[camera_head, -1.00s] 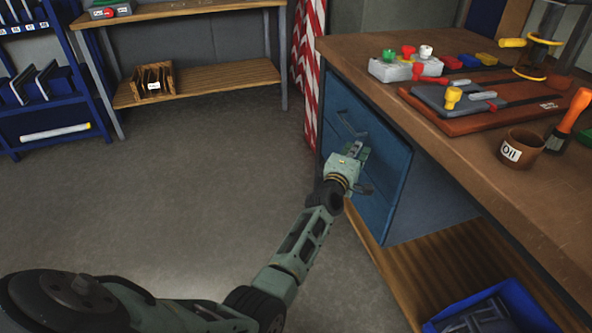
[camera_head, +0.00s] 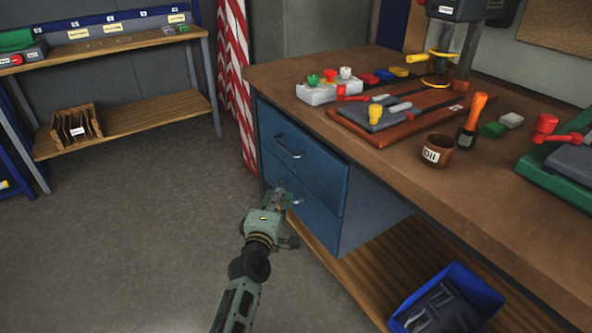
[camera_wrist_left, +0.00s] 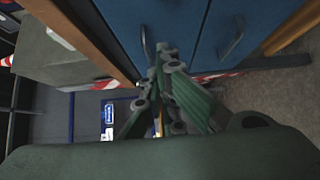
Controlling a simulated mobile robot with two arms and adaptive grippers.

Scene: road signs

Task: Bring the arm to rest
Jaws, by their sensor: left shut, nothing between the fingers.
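My left gripper (camera_head: 279,198) is in front of the blue drawer unit under the workbench, close to the lower drawer (camera_head: 300,205) and its handle. It is shut with nothing between its fingers. In the left wrist view the shut fingers (camera_wrist_left: 165,65) point toward the blue drawer fronts (camera_wrist_left: 170,22), and a drawer handle (camera_wrist_left: 232,38) shows to their right. Both drawers, the upper one (camera_head: 310,163) included, look closed. Whether the fingertips touch the drawer front I cannot tell. My right gripper is not in view.
The wooden workbench (camera_head: 480,185) carries a button box (camera_head: 328,92), an oil pot (camera_head: 437,150), a screwdriver (camera_head: 472,120) and vises. A blue bin (camera_head: 447,300) stands on the lower shelf. Red-and-white striped panels (camera_head: 236,80) stand behind. The floor (camera_head: 150,230) at left is clear.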

